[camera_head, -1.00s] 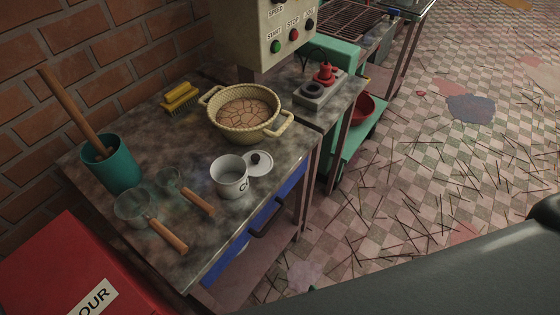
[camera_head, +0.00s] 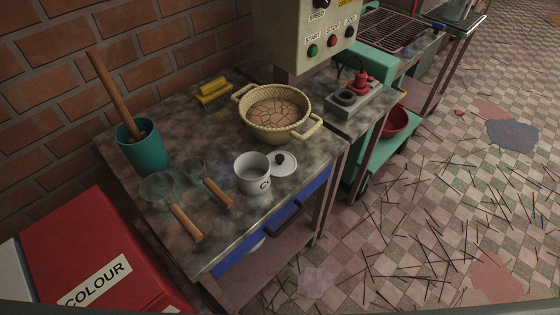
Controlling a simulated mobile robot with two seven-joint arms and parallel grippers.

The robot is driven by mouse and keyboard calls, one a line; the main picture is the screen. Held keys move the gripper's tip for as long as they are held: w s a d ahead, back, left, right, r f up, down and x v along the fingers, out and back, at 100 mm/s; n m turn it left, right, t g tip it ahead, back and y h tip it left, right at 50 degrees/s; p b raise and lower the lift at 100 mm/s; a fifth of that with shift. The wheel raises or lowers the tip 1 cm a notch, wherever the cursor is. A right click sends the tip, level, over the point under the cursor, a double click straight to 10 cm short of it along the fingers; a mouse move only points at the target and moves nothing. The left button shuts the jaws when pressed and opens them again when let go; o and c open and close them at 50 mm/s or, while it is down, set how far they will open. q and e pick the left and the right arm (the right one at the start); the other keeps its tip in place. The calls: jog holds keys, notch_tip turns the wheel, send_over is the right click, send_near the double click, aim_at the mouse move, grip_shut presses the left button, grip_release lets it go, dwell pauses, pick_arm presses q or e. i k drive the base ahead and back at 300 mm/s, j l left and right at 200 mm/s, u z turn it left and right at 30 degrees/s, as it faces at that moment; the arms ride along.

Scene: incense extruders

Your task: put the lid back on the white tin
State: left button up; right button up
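The white tin (camera_head: 252,178) stands upright and open on the worktop, with dark lettering partly showing on its side. Its white lid (camera_head: 284,165) with a dark knob lies beside it on the right, knob up, close against the tin. I cannot tell whether the lid touches the tin or the worktop is bare between them. Neither of my grippers is in view.
A woven basket (camera_head: 243,117) stands behind the tin. Two wooden-handled sieves (camera_head: 185,222) lie to its left, near a teal cup (camera_head: 143,157) with a wooden stick. A yellow brush (camera_head: 214,91) lies at the back. The front worktop (camera_head: 235,235) is bare.

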aim_at(252, 169)
jog(key=u, duration=0.5)
jog(key=l+u, duration=0.2)
jog(key=u, duration=0.15)
jog(key=l+u, duration=0.25)
jog(key=u, duration=0.15)
jog(key=l+u, duration=0.35)
jog(key=k+l+u, duration=0.2)
jog(key=l, duration=0.2)
jog(key=k+l+u, duration=0.2)
jog(key=l, duration=0.45)
jog(key=k+l, duration=0.15)
jog(key=l+u, duration=0.05)
jog(key=l, duration=0.05)
